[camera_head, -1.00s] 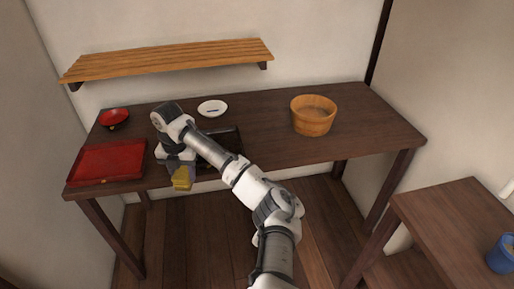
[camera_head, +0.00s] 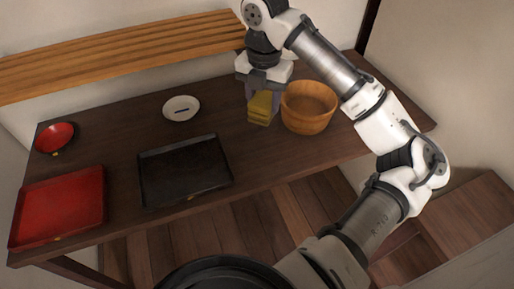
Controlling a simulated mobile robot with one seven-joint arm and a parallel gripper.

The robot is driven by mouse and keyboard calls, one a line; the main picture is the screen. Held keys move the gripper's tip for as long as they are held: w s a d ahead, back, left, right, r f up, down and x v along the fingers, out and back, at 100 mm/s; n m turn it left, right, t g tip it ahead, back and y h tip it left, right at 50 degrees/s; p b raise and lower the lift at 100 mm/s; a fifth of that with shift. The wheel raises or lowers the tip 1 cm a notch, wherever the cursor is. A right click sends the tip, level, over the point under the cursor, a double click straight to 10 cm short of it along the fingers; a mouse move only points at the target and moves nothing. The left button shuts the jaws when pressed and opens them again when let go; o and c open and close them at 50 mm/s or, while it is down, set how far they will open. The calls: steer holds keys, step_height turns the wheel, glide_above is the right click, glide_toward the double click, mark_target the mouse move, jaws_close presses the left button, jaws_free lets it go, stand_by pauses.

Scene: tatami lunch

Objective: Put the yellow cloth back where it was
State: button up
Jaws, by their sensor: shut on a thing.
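The yellow cloth (camera_head: 261,108) is a small folded block. My gripper (camera_head: 262,94) is shut on it from above. The cloth is just left of the round wooden tub (camera_head: 309,110), over the dark table's back right part. I cannot tell whether the cloth touches the table or the tub. The fingertips are partly hidden by the cloth.
A black tray (camera_head: 185,172) lies at the table's front middle, with a red tray (camera_head: 58,207) to its left. A red bowl (camera_head: 55,138) and a white dish (camera_head: 181,108) stand behind. A slatted shelf (camera_head: 120,56) hangs on the wall. The table (camera_head: 255,160) is bare right of the black tray.

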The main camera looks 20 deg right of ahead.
steer(key=shift+s+d+f, duration=0.1)
steer(key=shift+d, duration=0.15)
step_height(320, 180, down, 20)
steer(key=shift+r+p, duration=0.25)
steer(key=shift+p, duration=0.95)
steer(key=shift+f, duration=0.2)
steer(key=o, duration=1)
steer(key=shift+c, duration=0.2)
steer(key=shift+r, duration=0.15)
